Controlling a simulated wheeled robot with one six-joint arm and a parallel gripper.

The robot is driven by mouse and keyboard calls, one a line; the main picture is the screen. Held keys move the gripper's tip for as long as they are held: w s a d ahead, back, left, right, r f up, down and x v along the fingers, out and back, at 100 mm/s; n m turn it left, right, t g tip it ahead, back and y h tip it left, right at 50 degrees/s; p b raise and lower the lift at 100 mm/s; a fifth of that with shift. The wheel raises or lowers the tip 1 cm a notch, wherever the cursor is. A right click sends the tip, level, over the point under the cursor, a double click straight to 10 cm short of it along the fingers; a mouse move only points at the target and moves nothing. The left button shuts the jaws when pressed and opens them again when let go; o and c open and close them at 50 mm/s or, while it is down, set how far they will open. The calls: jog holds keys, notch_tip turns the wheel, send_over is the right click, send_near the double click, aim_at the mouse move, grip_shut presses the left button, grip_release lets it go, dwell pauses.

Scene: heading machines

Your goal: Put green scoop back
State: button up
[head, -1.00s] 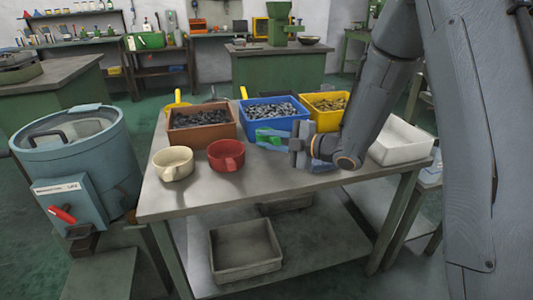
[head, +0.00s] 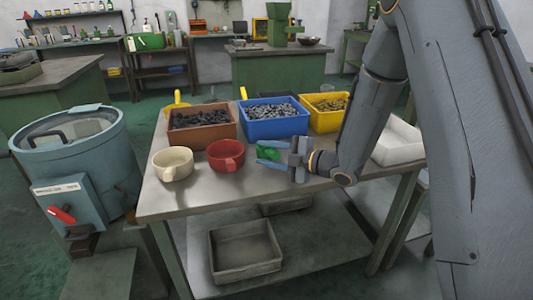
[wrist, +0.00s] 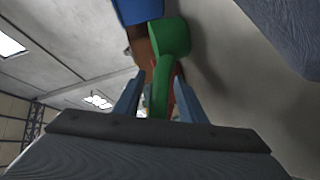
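The green scoop (head: 268,152) is at the table's middle, right of the red mug and in front of the blue bin. In the wrist view its bowl (wrist: 170,38) is at the top centre and its handle runs down between the fingers. My gripper (head: 266,154) reaches in from the right, low over the table. Its two light-blue fingers are spread on either side of the scoop. In the wrist view my gripper (wrist: 159,80) shows narrow gaps beside the handle. I cannot tell whether the scoop touches the table.
A brown bin (head: 203,139), a blue bin (head: 275,129) and a yellow bin (head: 324,124) line the table's back. A white tray (head: 400,148) is right, partly behind my arm. The front of the tabletop (head: 240,188) is clear.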

jog(key=shift+d+r, duration=0.15)
jog(key=shift+r, duration=0.05)
jog(key=v, duration=1.1)
jog(key=shift+s, duration=0.1)
jog(key=shift+s+d, duration=0.2)
jog(key=shift+d, duration=0.1)
